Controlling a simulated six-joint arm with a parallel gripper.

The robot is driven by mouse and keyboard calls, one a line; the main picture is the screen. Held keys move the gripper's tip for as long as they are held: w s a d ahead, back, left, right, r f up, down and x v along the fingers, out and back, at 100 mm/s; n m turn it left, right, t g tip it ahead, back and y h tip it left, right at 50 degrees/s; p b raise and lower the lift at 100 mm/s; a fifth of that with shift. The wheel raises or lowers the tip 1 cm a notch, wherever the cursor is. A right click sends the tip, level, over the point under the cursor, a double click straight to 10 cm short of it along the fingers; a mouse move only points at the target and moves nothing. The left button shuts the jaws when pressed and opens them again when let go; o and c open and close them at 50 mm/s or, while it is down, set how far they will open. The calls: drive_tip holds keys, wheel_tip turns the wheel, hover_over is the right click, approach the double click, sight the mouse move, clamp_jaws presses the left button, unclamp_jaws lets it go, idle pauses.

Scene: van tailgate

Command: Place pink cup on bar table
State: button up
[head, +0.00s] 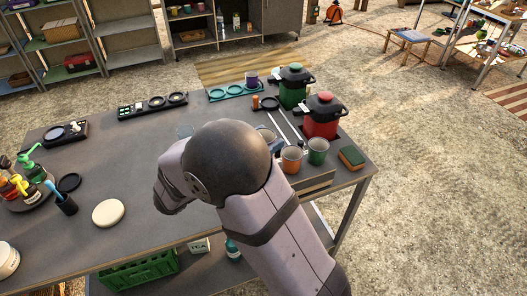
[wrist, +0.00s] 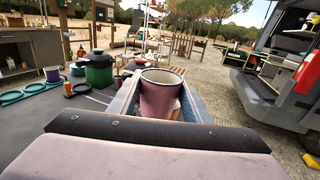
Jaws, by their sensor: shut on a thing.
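The pink cup (wrist: 160,100) sits upright between the two jaws of my gripper (wrist: 163,112) in the wrist view, with its open rim up. My gripper is shut on it. In the head view my arm hides the gripper and the pink cup. A dark-topped table (head: 140,160) fills the middle of the head view; I cannot tell whether it is the bar table. The cup's base is hidden, so I cannot tell how high it is held.
A purple cup (head: 251,79) stands farther left. A van (wrist: 290,90) is at right.

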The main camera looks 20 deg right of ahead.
drive_tip(key=shift+r, duration=0.65)
drive_tip(key=w+a+f+n+t+y+b, duration=0.3)
drive_tip(key=w+a+f+t+b, duration=0.1)
drive_tip(key=w+a, duration=0.4)
drive_tip(key=w+a+f+n+t+y+b, duration=0.3)
drive_tip(key=w+a+b, duration=0.3)
drive_tip(key=w, duration=0.5)
drive_tip(key=a+f+n+t, duration=0.1)
drive_tip(key=a, duration=0.1)
drive_tip(key=shift+a+t+y+b, duration=0.3)
drive_tip(key=shift+a+b, duration=0.05)
drive_tip(key=shift+b, duration=0.05)
drive_tip(key=w+a+y+b, duration=0.1)
drive_tip(key=a, duration=0.1)
drive_tip(key=w+a+n+t+y, duration=0.1)
drive_tip(key=a, duration=0.1)
drive_tip(key=w+a+n+y+b, duration=0.1)
drive_tip(key=w+a, duration=0.1)
drive_tip(key=shift+a+f+t+b, duration=0.1)
drive_tip(key=shift+a+t+b, duration=0.2)
drive_tip(key=shift+a+t, duration=0.1)
drive_tip(key=shift+y, duration=0.3)
drive_tip(key=shift+w+a+f, duration=0.1)
drive_tip(key=shift+f, duration=2.35)
drive_tip(key=shift+a+f, duration=0.1)
drive_tip(key=shift+f, duration=2.35)
drive_tip(key=shift+f+n, duration=0.15)
drive_tip(key=shift+n, duration=0.15)
drive_tip(key=o, duration=1.2)
